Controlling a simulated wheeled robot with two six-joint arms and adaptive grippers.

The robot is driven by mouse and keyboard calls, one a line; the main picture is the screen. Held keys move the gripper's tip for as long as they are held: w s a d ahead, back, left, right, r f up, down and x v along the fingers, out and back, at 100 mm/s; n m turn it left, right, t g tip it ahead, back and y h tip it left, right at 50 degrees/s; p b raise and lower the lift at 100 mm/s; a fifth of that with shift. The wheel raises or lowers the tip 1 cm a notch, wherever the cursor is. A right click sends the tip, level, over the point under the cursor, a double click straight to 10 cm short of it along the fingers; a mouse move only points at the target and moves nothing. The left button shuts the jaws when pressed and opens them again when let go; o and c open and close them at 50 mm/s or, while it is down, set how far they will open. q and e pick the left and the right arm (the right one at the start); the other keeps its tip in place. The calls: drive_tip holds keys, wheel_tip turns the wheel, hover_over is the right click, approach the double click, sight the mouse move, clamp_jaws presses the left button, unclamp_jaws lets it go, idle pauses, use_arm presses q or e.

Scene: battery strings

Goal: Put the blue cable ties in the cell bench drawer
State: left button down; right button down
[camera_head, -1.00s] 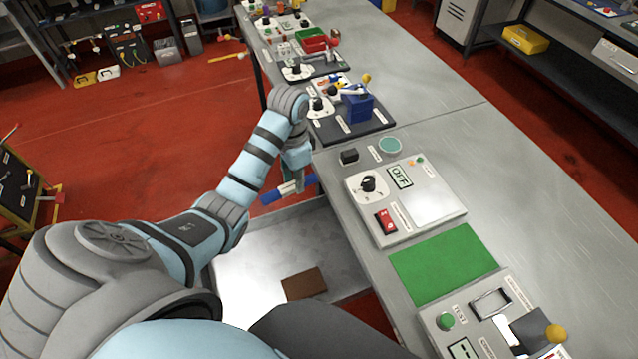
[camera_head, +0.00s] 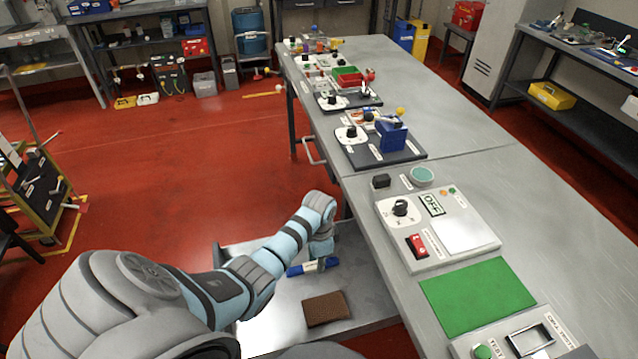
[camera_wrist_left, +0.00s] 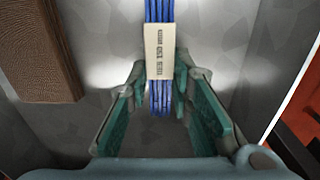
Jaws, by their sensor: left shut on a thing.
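The blue cable ties (camera_head: 300,269) are a thin blue bundle with a white label band, seen over the open drawer. They also show in the left wrist view (camera_wrist_left: 160,98), running lengthwise between the fingers. My left gripper (camera_head: 318,256) is shut on the bundle; its green finger pads (camera_wrist_left: 160,104) press from both sides at the label. The cell bench drawer (camera_head: 268,303) is pulled out, a grey metal tray beside the bench. The bundle is at or just above the drawer floor; I cannot tell whether it touches. My right gripper is not in view.
A brown block (camera_head: 325,308) lies in the drawer, left of the gripper in the wrist view. The grey bench (camera_head: 480,185) stands to the right with a switch panel (camera_head: 455,232) and green mat (camera_head: 478,298). The red floor at left is mostly clear.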

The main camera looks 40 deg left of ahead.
use_arm(q)
drive_tip(key=shift+w+f, duration=0.1)
drive_tip(key=shift+w, duration=0.15)
drive_tip(key=c, duration=1.8)
unclamp_jaws()
drive_tip(key=shift+a+f, duration=0.1)
drive_tip(key=o, duration=0.4)
drive_tip(key=shift+c, duration=0.2)
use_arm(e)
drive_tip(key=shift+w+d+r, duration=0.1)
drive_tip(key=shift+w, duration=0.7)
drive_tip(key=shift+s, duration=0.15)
use_arm(q)
wheel_tip(320, 180, up, 12)
drive_tip(key=p, duration=0.3)
drive_tip(key=shift+r, duration=0.2)
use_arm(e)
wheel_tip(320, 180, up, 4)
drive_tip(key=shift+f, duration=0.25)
use_arm(q)
drive_tip(key=shift+s, duration=0.1)
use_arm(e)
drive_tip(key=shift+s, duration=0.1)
